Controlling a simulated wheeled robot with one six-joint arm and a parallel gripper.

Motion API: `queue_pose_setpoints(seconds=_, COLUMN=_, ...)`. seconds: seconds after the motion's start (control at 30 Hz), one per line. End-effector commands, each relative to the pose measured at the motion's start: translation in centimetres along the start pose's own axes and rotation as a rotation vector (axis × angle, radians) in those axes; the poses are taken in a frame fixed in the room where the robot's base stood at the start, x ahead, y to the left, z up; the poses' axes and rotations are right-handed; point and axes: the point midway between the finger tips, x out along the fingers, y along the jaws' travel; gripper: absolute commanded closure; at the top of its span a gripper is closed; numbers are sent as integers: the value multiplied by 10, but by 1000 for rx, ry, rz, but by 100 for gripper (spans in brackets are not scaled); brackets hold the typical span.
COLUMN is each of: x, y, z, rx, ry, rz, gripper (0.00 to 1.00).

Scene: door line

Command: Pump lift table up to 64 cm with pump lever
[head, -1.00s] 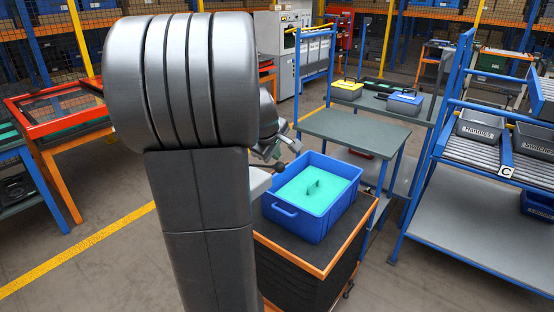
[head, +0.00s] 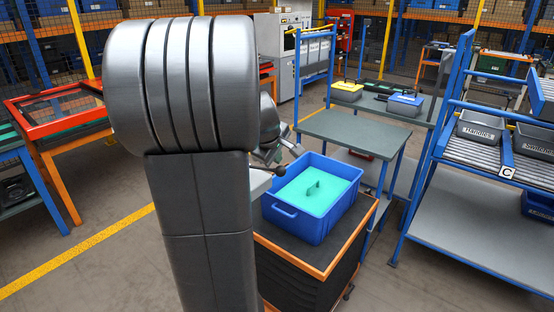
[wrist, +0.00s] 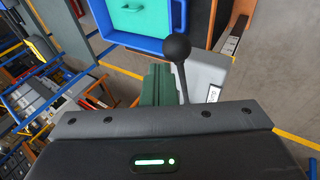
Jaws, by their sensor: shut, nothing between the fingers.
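The lift table (head: 292,255) has a dark top with an orange edge over black bellows. A blue crate (head: 297,225) with a turquoise lidded insert (head: 318,188) stands on it; the crate also shows at the top of the wrist view (wrist: 112,22). The pump lever's black ball knob (wrist: 177,48) stands on a thin rod beside a grey housing (wrist: 208,78) in the wrist view. In the head view, a dark knob (head: 264,188) shows left of the crate. The height reading is not visible.
A grey-green table (head: 355,132) stands behind the crate. A blue-framed roller rack (head: 480,155) with grey bins is at the right. An orange-and-red framed table (head: 60,118) stands at the left. Open floor with a yellow line (head: 80,250) lies at front left.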

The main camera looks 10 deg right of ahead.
Motion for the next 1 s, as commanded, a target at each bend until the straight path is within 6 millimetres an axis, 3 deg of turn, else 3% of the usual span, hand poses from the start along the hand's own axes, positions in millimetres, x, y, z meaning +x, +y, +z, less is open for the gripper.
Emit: queue_pose_setpoints(seconds=1.0, x=9, y=-7, z=7, rx=0, ry=0, rz=-1, gripper=100)
